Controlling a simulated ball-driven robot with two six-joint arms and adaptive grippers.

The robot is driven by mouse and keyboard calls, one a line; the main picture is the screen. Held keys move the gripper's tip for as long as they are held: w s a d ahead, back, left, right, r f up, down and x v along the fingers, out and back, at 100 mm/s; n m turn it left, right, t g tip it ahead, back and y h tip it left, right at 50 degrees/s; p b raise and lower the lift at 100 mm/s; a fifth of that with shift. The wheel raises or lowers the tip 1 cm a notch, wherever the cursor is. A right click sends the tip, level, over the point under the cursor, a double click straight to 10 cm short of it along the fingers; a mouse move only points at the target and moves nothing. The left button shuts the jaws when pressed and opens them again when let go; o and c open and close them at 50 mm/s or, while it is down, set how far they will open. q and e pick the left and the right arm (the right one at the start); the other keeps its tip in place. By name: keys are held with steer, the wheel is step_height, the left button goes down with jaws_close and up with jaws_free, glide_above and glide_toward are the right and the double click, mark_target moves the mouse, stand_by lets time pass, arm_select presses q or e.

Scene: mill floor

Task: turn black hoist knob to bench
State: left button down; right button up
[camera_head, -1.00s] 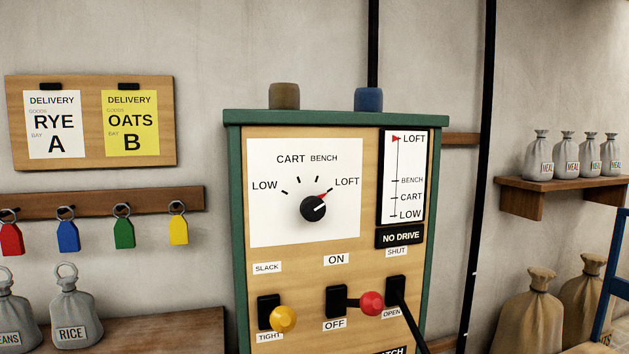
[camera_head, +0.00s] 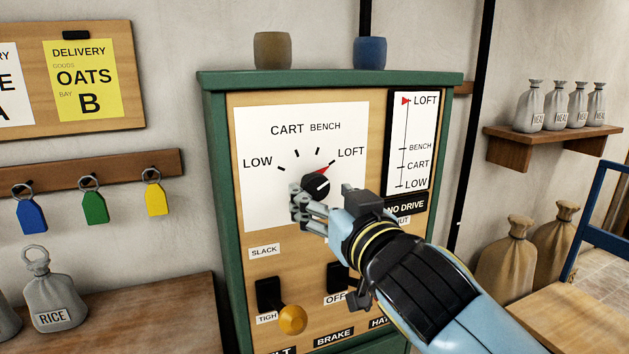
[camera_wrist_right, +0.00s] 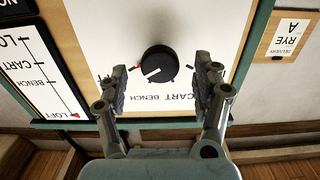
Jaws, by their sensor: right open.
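The black hoist knob (camera_head: 316,184) sits on a white dial plate (camera_head: 262,205) marked LOW, CART, BENCH and LOFT. Its red-tipped pointer is toward LOFT. The gauge (camera_head: 409,130) at right has its red flag at LOFT. My right gripper (camera_head: 322,198) is at the knob, its fingers open to either side. In the right wrist view, upside down, the knob (camera_wrist_right: 159,65) shows between the fingertips (camera_wrist_right: 161,76) with a gap on each side. Whether the fingers reach knob depth is hard to tell. My left gripper is out of view.
Below the dial, a yellow-ball lever (camera_head: 292,319) juts out; my right arm hides the lever beside it and part of the NO DRIVE sign (camera_head: 408,208). Two jars (camera_head: 272,50) stand on the cabinet top. Coloured tags (camera_head: 94,206) hang at left; sacks stand on both sides.

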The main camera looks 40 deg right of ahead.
mark_target(317, 191)
steer(key=x, duration=0.3)
steer(key=shift+r, duration=0.1)
steer(key=shift+w+p, duration=0.25)
steer(key=shift+p, duration=0.05)
steer(key=shift+w+d, duration=0.1)
steer(key=shift+w, duration=0.15)
steer(key=shift+s, duration=0.1)
steer(key=c, duration=1.2)
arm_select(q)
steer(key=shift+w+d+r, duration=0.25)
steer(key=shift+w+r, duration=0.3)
